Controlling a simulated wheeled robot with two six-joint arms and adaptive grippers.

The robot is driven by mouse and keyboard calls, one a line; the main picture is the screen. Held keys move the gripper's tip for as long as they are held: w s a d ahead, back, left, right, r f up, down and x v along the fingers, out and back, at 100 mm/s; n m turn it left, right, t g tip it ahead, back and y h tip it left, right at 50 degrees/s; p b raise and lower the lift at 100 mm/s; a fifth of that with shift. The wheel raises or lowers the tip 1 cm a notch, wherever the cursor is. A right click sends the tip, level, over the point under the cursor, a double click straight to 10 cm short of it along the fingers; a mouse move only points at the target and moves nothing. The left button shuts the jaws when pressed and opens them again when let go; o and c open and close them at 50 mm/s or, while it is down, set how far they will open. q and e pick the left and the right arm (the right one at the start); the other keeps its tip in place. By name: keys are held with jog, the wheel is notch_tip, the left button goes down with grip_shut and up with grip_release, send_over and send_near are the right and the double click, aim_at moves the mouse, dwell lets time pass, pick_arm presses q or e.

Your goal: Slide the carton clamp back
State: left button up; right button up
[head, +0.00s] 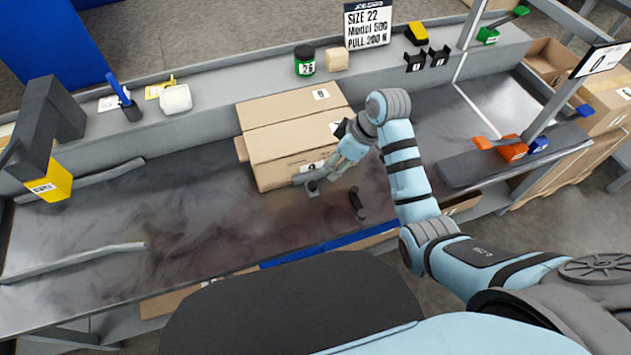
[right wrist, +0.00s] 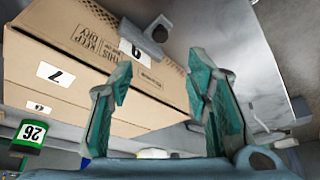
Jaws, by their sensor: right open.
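A closed brown carton (head: 296,132) lies on the dark bench top in the head view. In the right wrist view the carton (right wrist: 95,95) fills the left side, with labels 7 and 9. A small grey clamp piece with a dark round end, which looks like the carton clamp (head: 306,178), is at the carton's near side. It also shows beside label 9 in the right wrist view (right wrist: 140,34); I cannot tell if it touches the carton. My right gripper (head: 336,167) is open and empty near the clamp; its teal fingers (right wrist: 158,85) stand apart. My left gripper is not in view.
A black upright piece (head: 357,203) stands on the bench right of the clamp. Grey guide rails (head: 75,262) lie at the left. A green-labelled jar (head: 304,62) and a sign (head: 367,24) stand on the back ledge. The bench left of the carton is largely clear.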

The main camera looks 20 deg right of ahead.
aim_at(313, 185)
jog(key=b+x, duration=0.5)
jog(key=x, duration=0.9)
jog(key=shift+w+f+b, duration=0.1)
jog(key=shift+b, duration=0.3)
grip_shut()
